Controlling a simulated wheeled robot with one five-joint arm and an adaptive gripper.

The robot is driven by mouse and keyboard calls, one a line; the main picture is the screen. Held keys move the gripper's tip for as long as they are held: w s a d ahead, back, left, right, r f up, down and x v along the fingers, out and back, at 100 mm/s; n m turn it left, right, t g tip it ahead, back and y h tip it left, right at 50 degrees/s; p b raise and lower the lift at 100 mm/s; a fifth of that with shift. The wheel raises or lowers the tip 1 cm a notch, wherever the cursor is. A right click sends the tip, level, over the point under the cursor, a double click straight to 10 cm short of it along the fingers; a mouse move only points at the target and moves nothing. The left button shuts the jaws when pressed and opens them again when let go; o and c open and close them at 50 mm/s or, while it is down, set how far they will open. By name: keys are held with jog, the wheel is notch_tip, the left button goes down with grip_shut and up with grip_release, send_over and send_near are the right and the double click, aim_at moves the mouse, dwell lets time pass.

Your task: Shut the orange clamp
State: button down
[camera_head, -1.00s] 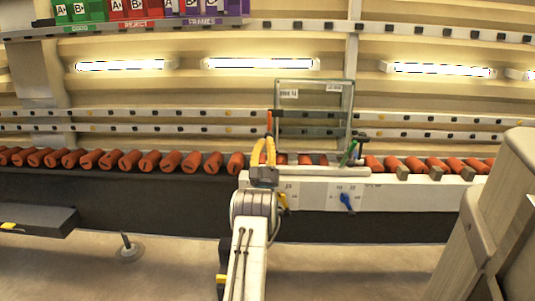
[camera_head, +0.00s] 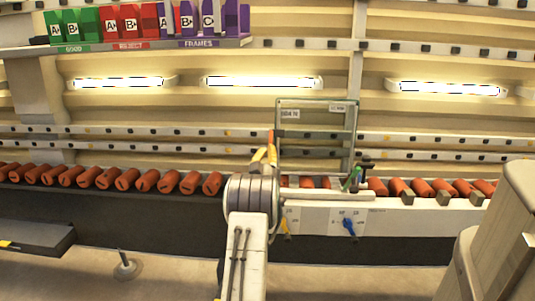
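The orange clamp (camera_head: 271,136) shows as a small upright orange piece at the left edge of the glass frame (camera_head: 316,143). My gripper (camera_head: 265,155), with yellow fingers, is right in front of and just below the clamp. My own wrist hides most of the gripper and the clamp's lower part. I cannot tell whether the fingers touch the clamp, or how far apart they are. A green clamp (camera_head: 353,177) stands at the frame's lower right corner.
Orange rollers (camera_head: 130,179) run along the conveyor on both sides. The white front panel (camera_head: 320,220) carries a yellow knob (camera_head: 285,228) and a blue knob (camera_head: 349,227). Colored bins (camera_head: 150,20) sit on a shelf at upper left. A beige post-like part stands at lower right.

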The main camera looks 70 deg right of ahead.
jog(key=shift+w+d+r+y+b, duration=0.1)
jog(key=shift+w+d+y+b, duration=0.1)
jog(key=shift+d+b, duration=0.3)
jog(key=shift+w+d+r+y+b, duration=0.1)
jog(key=shift+w+d+b, duration=0.15)
jog(key=shift+d, duration=0.45)
jog(key=shift+r, duration=0.1)
jog(key=shift+r, duration=0.1)
